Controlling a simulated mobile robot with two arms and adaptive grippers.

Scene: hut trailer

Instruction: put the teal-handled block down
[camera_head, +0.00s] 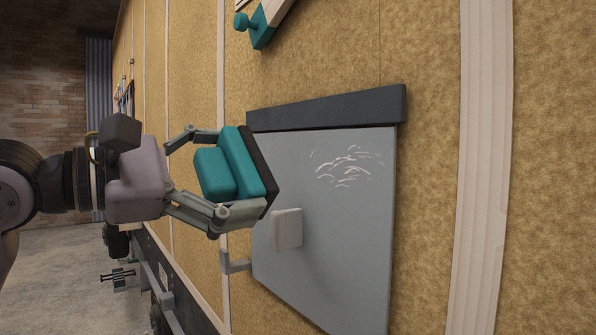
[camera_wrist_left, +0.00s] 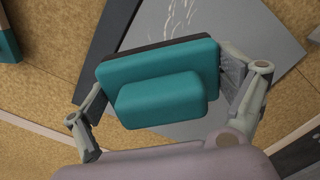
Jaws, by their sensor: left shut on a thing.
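The teal-handled block (camera_head: 240,160) has a teal grip and body with a dark pad on its far face. My left gripper (camera_head: 228,176) is shut on it, with a finger on each side. The block is in front of the left edge of a grey board (camera_head: 350,230) with a dark strip along its top. I cannot tell whether the pad touches the board. In the left wrist view the block (camera_wrist_left: 160,85) fills the middle, between both fingers, and hides part of the board (camera_wrist_left: 250,35). My right gripper does not show.
Pale curved marks (camera_head: 348,165) are on the board's upper right. A small pale block (camera_head: 287,229) sits on the board's lower left, near a grey bracket (camera_head: 236,263). Another teal-ended object (camera_head: 262,27) is on the tan wall above. Pale strips (camera_head: 484,150) run along the wall.

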